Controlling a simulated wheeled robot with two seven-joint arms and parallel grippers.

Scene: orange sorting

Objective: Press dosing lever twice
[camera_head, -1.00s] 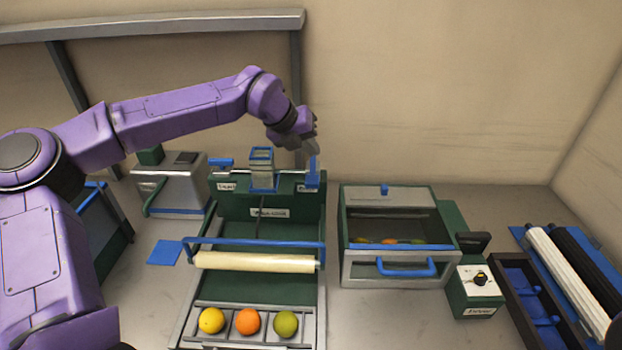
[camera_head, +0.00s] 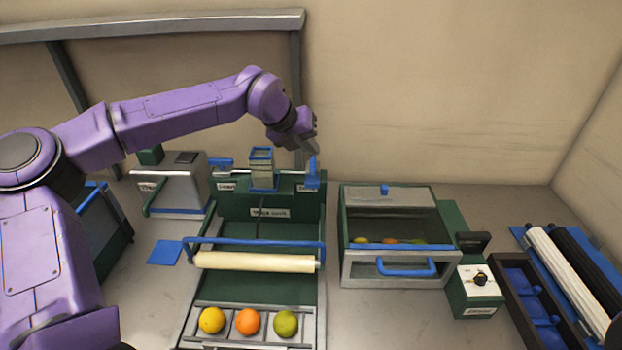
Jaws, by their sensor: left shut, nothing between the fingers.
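The dosing station is a green and grey unit with a small blue-rimmed hopper (camera_head: 262,168) on top. A blue lever (camera_head: 313,172) stands upright at its right end, on a horizontal rod. A second blue piece (camera_head: 221,164) sits at the rod's left end. I cannot tell for sure which of the two is the dosing lever. My left gripper (camera_head: 312,147) is shut and empty, just above the top of the right blue lever. I cannot tell whether it touches the lever. My right gripper is not in view.
A cream roller (camera_head: 255,262) and blue bar (camera_head: 250,243) cross the unit. A yellow fruit (camera_head: 211,320), an orange (camera_head: 248,321) and a green fruit (camera_head: 286,323) lie in front. A glass-topped box with a blue handle (camera_head: 406,267) and a dial box (camera_head: 478,287) stand right.

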